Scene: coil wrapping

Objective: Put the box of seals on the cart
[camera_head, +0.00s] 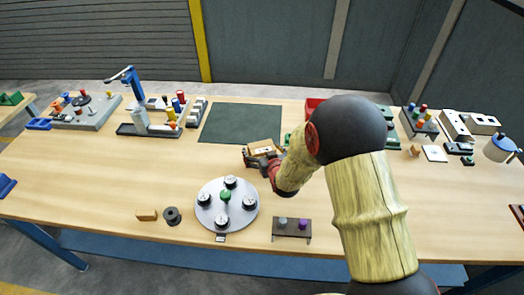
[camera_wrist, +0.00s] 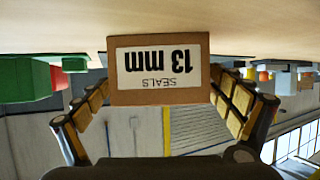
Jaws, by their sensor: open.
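The box of seals (camera_wrist: 158,97) is a small brown cardboard box with a white label reading "SEALS 13 mm", upside down in the wrist view. In the head view the box (camera_head: 265,146) sits on the wooden table, just beyond my gripper (camera_head: 262,158). In the wrist view my gripper (camera_wrist: 165,105) is open, with one finger at each side of the box. The box looks to lie at or just past the fingertips, and I cannot tell whether they touch it. I cannot make out a cart in either view.
A round grey plate (camera_head: 226,221) with black knobs and a small dark stand (camera_head: 292,228) lie nearer on the table (camera_head: 110,185). A dark green mat (camera_head: 240,123) lies behind the box. A red bin (camera_head: 313,106) is partly hidden by my arm.

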